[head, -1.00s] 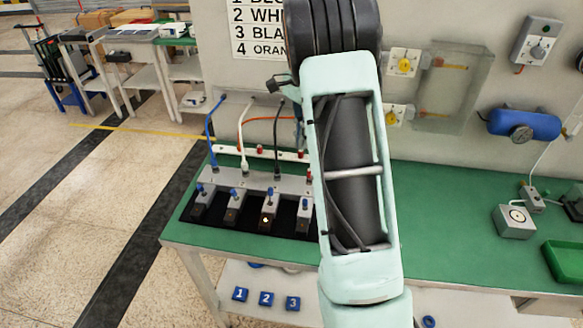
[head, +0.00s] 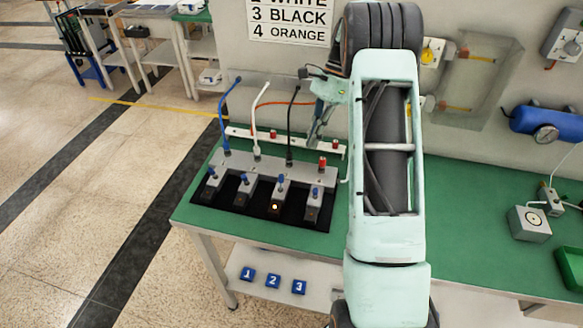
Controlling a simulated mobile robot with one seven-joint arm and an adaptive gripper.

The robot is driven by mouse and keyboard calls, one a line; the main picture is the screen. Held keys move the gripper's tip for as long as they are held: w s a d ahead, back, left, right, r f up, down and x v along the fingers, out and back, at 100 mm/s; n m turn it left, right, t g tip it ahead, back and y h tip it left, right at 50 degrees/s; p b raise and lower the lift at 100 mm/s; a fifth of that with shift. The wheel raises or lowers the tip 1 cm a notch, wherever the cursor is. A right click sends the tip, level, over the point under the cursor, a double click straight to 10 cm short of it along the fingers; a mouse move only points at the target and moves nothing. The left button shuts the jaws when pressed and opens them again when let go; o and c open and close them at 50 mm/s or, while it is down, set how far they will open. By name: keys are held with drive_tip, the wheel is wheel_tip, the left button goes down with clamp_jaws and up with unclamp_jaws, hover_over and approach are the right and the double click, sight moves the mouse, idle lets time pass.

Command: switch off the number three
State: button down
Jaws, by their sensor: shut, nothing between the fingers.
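A row of switch units on a black mat (head: 255,214) sits at the left end of the green bench, each with a blue-tipped lever. The third unit from the left (head: 278,195) has a glowing amber light; the others show no clear glow. A black cable (head: 290,135) runs down to the grey strip behind the third unit. The wall sign (head: 290,20) reads "3 BLACK" and "4 ORANGE". My gripper (head: 313,138) is shut and empty, pointing down behind the fourth unit (head: 313,208), near the red-and-white rail. My arm partly hides its upper part.
Blue blocks numbered 1, 2 and 3 (head: 299,287) lie on the lower shelf. Blue (head: 225,115) and white (head: 254,130) cables stand left of the black one. A blue tank (head: 546,122) and grey box (head: 529,222) are at right.

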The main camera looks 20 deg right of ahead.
sight(281, 182)
drive_tip(key=p+x, duration=0.1)
drive_tip(key=x, duration=0.7)
drive_tip(key=shift+s+a+f, duration=0.15)
drive_tip(key=shift+f, duration=0.1)
drive_tip(key=shift+s+a+r+p, duration=0.1)
drive_tip(key=shift+a+p, duration=0.1)
drive_tip(key=shift+a, duration=0.4)
drive_tip(key=shift+a+r+p, duration=0.1)
drive_tip(key=shift+a+p, duration=0.1)
drive_tip(key=shift+a, duration=0.45)
drive_tip(key=shift+s+a+r+p, duration=0.1)
drive_tip(key=shift+a+r+p, duration=0.1)
drive_tip(key=shift+a, duration=0.4)
